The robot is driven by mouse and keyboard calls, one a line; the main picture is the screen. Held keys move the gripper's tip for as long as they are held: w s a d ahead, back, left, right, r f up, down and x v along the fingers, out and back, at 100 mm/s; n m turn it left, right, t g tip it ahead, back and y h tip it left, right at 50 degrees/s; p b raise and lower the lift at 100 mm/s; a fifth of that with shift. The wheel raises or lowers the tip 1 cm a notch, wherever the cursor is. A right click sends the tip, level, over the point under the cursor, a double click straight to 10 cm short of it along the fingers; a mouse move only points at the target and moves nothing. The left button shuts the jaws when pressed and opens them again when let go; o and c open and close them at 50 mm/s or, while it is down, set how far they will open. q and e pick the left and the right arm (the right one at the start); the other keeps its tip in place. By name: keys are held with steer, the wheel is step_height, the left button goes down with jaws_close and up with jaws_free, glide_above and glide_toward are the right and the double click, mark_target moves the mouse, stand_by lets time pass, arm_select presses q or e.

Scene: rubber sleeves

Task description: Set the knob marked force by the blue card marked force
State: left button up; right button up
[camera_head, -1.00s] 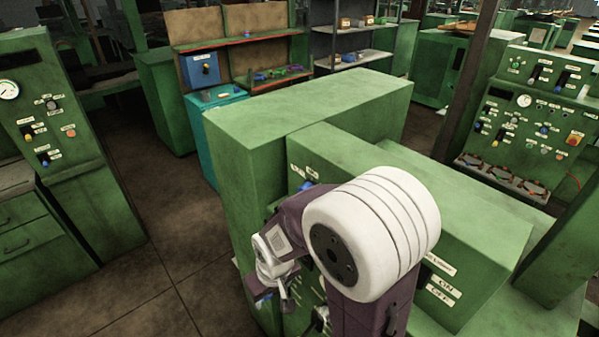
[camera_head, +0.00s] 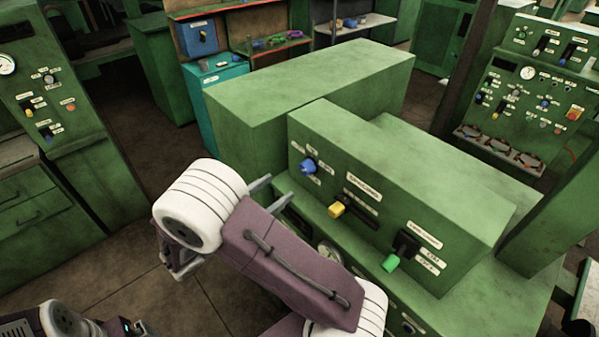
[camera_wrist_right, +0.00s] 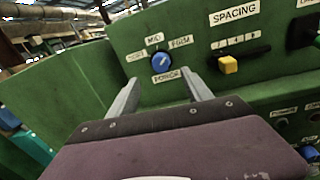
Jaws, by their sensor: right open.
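A round blue knob (camera_head: 308,166) sits on the upper front panel of the green machine. In the right wrist view the knob (camera_wrist_right: 161,62) has small labels around it; those above and right look like MID and FIRM. The label under it is blurred, perhaps FORCE or POWER. Its setting is hard to read. My right gripper (camera_head: 281,186) is open and empty, left of and below the knob in the head view. In the wrist view its fingers (camera_wrist_right: 165,78) point at the panel on either side of the knob, apart from it. I cannot make out a blue card marked force.
Gauges and more controls lie below, partly behind my arm. A blue box (camera_head: 199,39) stands at the back. Floor is clear on the left.

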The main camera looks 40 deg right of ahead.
mark_target(303, 171)
steer(key=d+p, duration=0.1)
steer(key=d, duration=0.2)
steer(key=w+d+p, duration=0.1)
steer(key=d, duration=0.2)
steer(key=d+p, duration=0.1)
steer(key=d, duration=0.1)
steer(key=shift+w+d+p, duration=0.2)
steer(key=shift+d+p, duration=0.1)
steer(key=shift+d, duration=0.3)
steer(key=shift+a, duration=0.1)
jaws_close()
